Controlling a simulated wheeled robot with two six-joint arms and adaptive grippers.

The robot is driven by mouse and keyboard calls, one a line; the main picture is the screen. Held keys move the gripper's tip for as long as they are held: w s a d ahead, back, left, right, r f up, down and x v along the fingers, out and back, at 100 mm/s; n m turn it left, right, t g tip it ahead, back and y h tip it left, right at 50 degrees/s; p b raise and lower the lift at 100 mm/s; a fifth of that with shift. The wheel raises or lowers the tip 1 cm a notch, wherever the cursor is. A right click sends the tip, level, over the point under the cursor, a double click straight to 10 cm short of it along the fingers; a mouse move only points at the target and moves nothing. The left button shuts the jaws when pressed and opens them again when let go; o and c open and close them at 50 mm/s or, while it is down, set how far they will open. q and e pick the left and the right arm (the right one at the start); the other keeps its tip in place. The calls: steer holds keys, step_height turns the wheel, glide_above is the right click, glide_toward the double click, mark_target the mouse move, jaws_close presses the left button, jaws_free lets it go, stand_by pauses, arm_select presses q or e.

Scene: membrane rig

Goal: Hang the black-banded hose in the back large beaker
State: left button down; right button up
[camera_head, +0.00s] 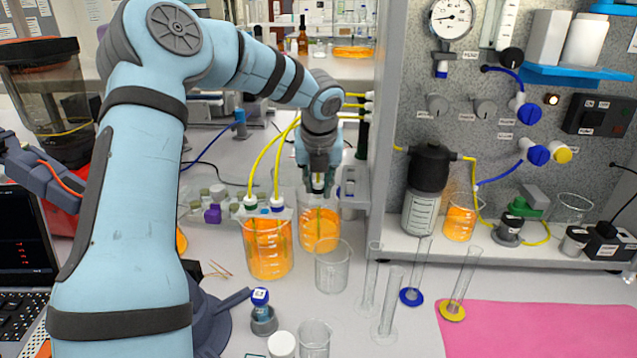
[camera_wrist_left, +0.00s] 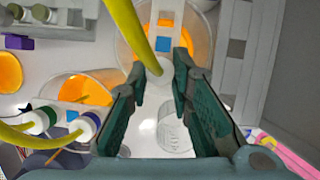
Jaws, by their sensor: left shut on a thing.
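The back large beaker (camera_head: 320,232) holds orange liquid and stands behind the front large beaker (camera_head: 268,255). My left gripper (camera_head: 318,183) is directly above the back beaker's rim, pointing down. It is shut on the hose, a yellow tube with a white collar (camera_wrist_left: 160,68). In the left wrist view that collar lies over the back beaker (camera_wrist_left: 203,30), beside a pale holder with a blue square (camera_wrist_left: 163,43). The collar's band is largely hidden by the fingers. I cannot tell whether the hose rests on the holder.
Two other yellow hoses, one green-banded (camera_head: 250,203) and one blue-banded (camera_head: 278,204), hang at the front beaker. An empty beaker (camera_head: 332,268) and several glass cylinders stand in front. The grey rig panel (camera_head: 387,120) rises close on the right.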

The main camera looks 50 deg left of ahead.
arm_select(q)
steer(key=shift+f+b, duration=0.2)
steer(key=shift+b, duration=0.15)
stand_by(0.3)
steer(key=c, duration=1.4)
jaws_free()
steer(key=shift+o, duration=0.2)
